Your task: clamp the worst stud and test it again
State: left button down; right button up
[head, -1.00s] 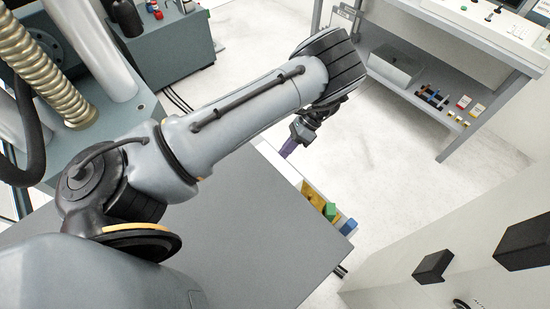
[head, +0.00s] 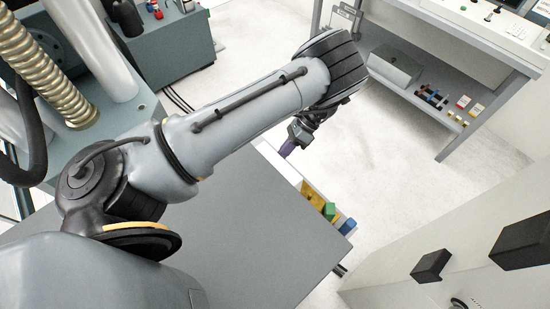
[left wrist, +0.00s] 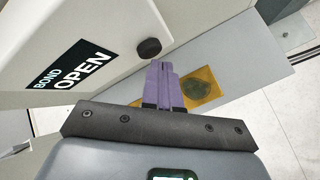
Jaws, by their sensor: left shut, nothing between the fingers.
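My left gripper (left wrist: 163,86) has purple fingers, pressed together and empty. In the left wrist view they point at a dark round knob (left wrist: 149,48) on a white panel labelled "BOND OPEN" (left wrist: 77,69); I cannot tell whether they touch it. An amber square with a dark round patch (left wrist: 199,88) lies on the grey surface beside the fingers. I cannot make out a stud in either view. My right gripper is not in view.
A narrow tray (head: 326,197) with yellow, green and blue pieces sticks out beyond the grey top (head: 250,240). A white cabinet with black handles (head: 433,266) stands at the lower right. A bench (head: 460,45) with a lower shelf is at the back right. Floor between is clear.

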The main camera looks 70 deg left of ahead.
pick_arm(q)
jog(key=shift+s, duration=0.2)
jog(key=shift+s+d+p, duration=0.15)
jog(key=shift+s+p, duration=0.15)
jog(key=shift+p, duration=0.05)
dwell(0.5)
jog(key=shift+w, duration=0.1)
jog(key=shift+w+a+b, duration=0.35)
jog(key=shift+w+b, duration=0.4)
jog(key=shift+b, duration=0.1)
dwell(0.4)
